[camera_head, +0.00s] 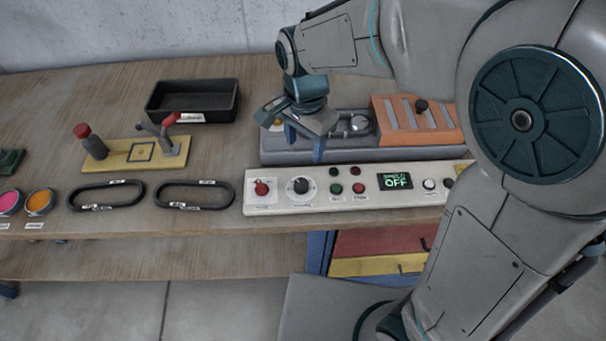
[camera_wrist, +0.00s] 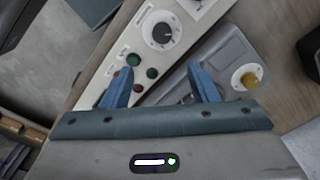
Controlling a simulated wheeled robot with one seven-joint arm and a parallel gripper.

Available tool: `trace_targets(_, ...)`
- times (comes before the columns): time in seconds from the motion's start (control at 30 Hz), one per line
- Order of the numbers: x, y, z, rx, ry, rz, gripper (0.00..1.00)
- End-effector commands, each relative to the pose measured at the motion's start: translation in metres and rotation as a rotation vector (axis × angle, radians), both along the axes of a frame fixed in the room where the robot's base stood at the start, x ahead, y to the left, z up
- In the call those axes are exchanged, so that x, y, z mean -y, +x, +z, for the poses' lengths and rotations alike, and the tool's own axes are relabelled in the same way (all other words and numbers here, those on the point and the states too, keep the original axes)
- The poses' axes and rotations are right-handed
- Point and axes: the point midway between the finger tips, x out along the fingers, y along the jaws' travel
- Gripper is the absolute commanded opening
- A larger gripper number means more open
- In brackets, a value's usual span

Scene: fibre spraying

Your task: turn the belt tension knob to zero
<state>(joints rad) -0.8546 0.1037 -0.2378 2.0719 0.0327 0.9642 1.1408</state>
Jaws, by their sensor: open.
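A black dial knob (camera_head: 300,186) with a pointer mark sits on a white scale plate on the pale control panel (camera_head: 330,201). It also shows in the wrist view (camera_wrist: 162,33), beyond my fingertips. The label under it is too small to read, so I cannot tell whether it names belt tension. A yellow knob (camera_wrist: 250,80) on a white disc sits on the grey machine in the wrist view. My gripper (camera_head: 304,143) is open and empty over the grey machine's left part, behind the panel. Its two blue fingers (camera_wrist: 159,72) are apart and touch neither knob.
A red switch (camera_head: 261,188), several round buttons and a display (camera_head: 396,182) reading OFF share the panel. The grey machine (camera_head: 350,150) carries an orange slatted cover (camera_head: 408,124). Black belts (camera_head: 194,195), a yellow fixture (camera_head: 140,155) and a black tray (camera_head: 193,98) lie left.

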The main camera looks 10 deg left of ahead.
Motion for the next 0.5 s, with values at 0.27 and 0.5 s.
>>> trace_targets(0.27, -0.009, -0.003, -0.022, -0.007, -0.008, -0.007, 0.54)
trace_targets(0.5, -0.008, -0.003, -0.074, -0.008, -0.011, -0.007, 0.54)
